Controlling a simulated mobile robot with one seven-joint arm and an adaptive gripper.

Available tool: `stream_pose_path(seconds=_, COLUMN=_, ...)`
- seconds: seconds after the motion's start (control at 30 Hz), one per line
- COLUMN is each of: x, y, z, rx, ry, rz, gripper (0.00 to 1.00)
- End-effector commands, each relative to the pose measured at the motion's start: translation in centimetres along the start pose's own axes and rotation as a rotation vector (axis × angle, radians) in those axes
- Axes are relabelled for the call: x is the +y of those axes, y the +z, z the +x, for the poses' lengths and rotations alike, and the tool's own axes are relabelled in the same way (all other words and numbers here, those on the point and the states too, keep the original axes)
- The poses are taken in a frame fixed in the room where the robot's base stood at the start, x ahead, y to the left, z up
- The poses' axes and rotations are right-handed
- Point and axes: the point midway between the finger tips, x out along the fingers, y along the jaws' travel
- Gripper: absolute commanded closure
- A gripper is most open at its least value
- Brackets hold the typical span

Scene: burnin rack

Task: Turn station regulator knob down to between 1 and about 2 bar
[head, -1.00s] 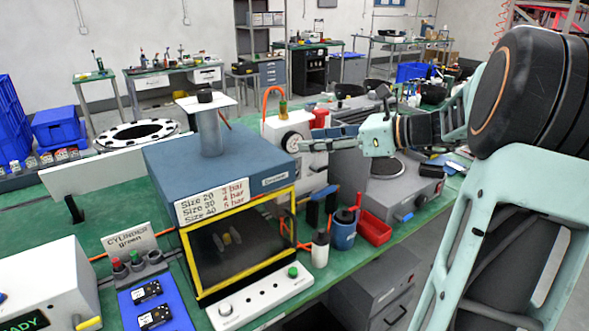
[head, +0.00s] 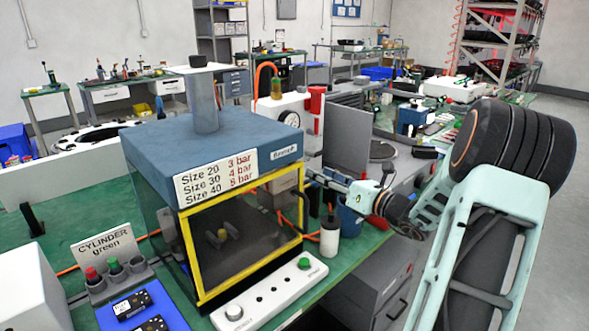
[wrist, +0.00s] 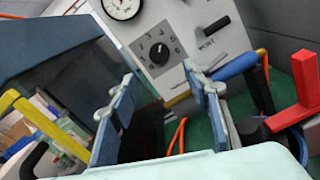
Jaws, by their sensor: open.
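The black regulator knob (wrist: 159,54), with a pointer mark and a printed scale around it, is on a white panel (wrist: 185,30) in the wrist view. In the head view my gripper (head: 318,178) is by the right front of the enclosure, and I cannot make out the knob.
A blue-topped enclosure (head: 215,140) with a yellow-framed window stands close left of my gripper. A white bottle (head: 330,237) stands below it. In the wrist view, a red handle (wrist: 302,95) and a blue-handled tool (wrist: 237,66) are at right.

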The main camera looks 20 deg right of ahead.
Motion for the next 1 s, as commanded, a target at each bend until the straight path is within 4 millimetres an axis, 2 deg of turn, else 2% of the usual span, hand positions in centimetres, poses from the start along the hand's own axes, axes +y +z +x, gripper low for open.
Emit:
stream_pose_path(seconds=0.3, x=0.2, y=0.0, z=5.7, rx=0.001, ry=0.006, rz=-0.001, gripper=0.56)
stream_pose_path(seconds=0.5, x=0.2, y=0.0, z=8.8, rx=0.001, ry=0.005, rz=-0.001, gripper=0.56)
stream_pose_path(seconds=0.7, x=0.1, y=0.1, z=10.1, rx=0.0, ry=0.002, rz=-0.001, gripper=0.56)
stream_pose_path(seconds=0.97, x=0.1, y=0.1, z=10.2, rx=0.001, ry=0.002, rz=-0.001, gripper=0.56)
stream_pose_path(seconds=1.0, x=0.1, y=0.1, z=10.2, rx=0.001, ry=0.002, rz=-0.001, gripper=0.59)
